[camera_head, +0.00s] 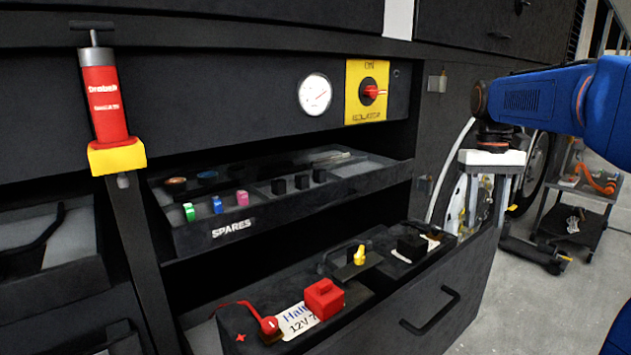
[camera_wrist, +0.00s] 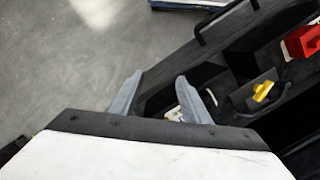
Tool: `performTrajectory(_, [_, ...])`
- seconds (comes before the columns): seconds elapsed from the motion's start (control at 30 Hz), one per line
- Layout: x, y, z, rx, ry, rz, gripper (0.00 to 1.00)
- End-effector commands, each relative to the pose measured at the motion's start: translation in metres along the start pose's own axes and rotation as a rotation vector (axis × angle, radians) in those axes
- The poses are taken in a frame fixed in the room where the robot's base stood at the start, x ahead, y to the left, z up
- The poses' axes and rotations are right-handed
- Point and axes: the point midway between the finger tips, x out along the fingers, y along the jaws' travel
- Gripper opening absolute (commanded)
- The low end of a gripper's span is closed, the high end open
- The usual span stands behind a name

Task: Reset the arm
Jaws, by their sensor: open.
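My gripper (camera_head: 487,205) hangs pointing down from my blue arm at the right of the head view, beside the right end of the open battery drawer (camera_head: 425,310). Its two grey fingers are apart with nothing held between them. In the wrist view my gripper (camera_wrist: 158,95) shows its fingers spread over the grey floor and the drawer's edge. The white gripper body fills the bottom of that view and hides what lies beneath it.
In the drawer are a red terminal cover (camera_head: 324,298), a yellow-topped part (camera_head: 360,255) and a black block (camera_head: 412,246). A spares tray (camera_head: 280,215) sits above. A red isolator switch (camera_head: 370,92) is on the panel. A cart (camera_head: 575,215) stands at the far right.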

Motion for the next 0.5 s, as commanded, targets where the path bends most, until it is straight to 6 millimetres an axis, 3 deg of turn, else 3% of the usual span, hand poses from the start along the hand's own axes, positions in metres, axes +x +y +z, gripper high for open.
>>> performTrajectory(0.03, [0.004, -0.006, 0.015, -0.006, 0.024, 0.002, 0.43])
performTrajectory(0.5, [0.064, -0.046, 0.117, -0.043, 0.252, 0.003, 0.43])
